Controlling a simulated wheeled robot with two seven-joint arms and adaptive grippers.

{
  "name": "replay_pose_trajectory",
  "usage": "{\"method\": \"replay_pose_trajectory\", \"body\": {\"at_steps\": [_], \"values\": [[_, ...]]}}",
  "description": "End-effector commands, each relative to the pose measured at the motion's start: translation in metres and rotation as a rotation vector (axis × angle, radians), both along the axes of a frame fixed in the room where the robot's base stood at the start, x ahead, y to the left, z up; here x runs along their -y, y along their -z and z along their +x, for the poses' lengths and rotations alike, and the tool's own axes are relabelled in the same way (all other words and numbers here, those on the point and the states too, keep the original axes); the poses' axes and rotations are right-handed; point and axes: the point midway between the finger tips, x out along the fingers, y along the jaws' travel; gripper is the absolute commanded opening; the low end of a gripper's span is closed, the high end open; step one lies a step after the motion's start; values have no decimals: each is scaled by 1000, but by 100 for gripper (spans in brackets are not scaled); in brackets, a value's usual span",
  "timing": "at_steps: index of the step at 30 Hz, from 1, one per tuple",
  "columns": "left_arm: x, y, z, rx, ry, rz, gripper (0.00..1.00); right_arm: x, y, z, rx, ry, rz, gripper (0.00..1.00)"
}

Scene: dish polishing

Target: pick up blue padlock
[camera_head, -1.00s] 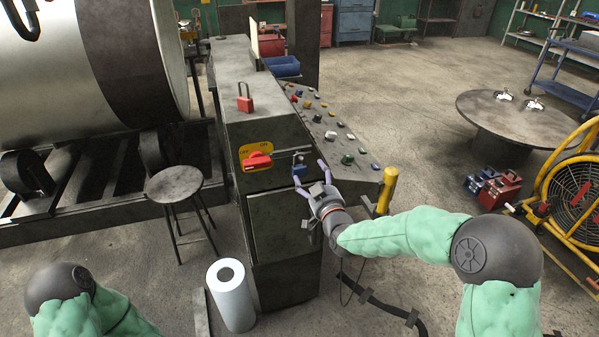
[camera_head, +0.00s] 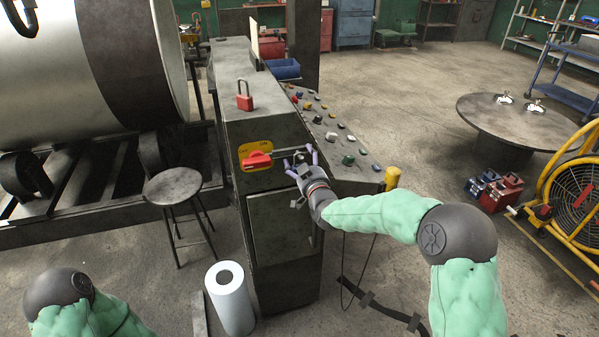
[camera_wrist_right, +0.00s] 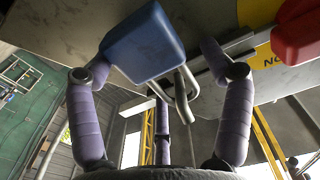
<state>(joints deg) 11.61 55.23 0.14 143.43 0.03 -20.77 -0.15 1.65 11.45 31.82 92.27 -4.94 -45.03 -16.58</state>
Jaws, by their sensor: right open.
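The blue padlock (camera_wrist_right: 143,42) shows clearly in the right wrist view, with its metal shackle beside a grey rail on the cabinet front. My right gripper (camera_wrist_right: 168,68) is open, with one purple finger to the left of the padlock and another to the right. A gap shows between the right finger and the padlock; I cannot tell whether the left finger touches it. In the head view my right gripper (camera_head: 301,158) is at the cabinet's front and mostly hides the padlock. My left gripper is out of view.
A red switch handle (camera_head: 257,160) on a yellow plate is just left of the gripper. A red padlock (camera_head: 244,97) stands on the cabinet top (camera_head: 232,62). A sloped button panel (camera_head: 335,143) and a yellow post (camera_head: 392,178) are to the right. A stool (camera_head: 173,186) stands left.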

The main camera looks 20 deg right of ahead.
Motion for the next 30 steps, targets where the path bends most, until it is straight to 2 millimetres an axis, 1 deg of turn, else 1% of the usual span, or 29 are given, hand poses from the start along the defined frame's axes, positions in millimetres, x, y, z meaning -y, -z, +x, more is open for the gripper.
{"method": "replay_pose_trajectory", "body": {"at_steps": [2, 5, 6, 8, 9, 10, 20, 23, 26, 30], "values": [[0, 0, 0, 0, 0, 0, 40, 0, 0, 0, 0, 0, 0, 80], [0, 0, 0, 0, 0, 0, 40, 0, 0, 0, 0, 0, 0, 55], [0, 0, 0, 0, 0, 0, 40, 0, 0, 0, -1, 0, 0, 43], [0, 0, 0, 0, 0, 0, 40, 0, 0, 0, -1, 0, 0, 26], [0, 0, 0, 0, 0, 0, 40, 0, 0, 0, 0, 0, 0, 15], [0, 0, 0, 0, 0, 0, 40, 0, 0, 0, 0, 0, 0, 14], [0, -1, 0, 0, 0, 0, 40, 0, -3, 0, 2, 0, 0, 13], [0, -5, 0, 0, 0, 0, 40, 0, -9, 0, 2, 0, 0, 13], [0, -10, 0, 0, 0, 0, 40, 0, -20, 0, 3, 0, 0, 13], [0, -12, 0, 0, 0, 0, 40, 1, -17, -18, 1, 1, 0, 13]]}}
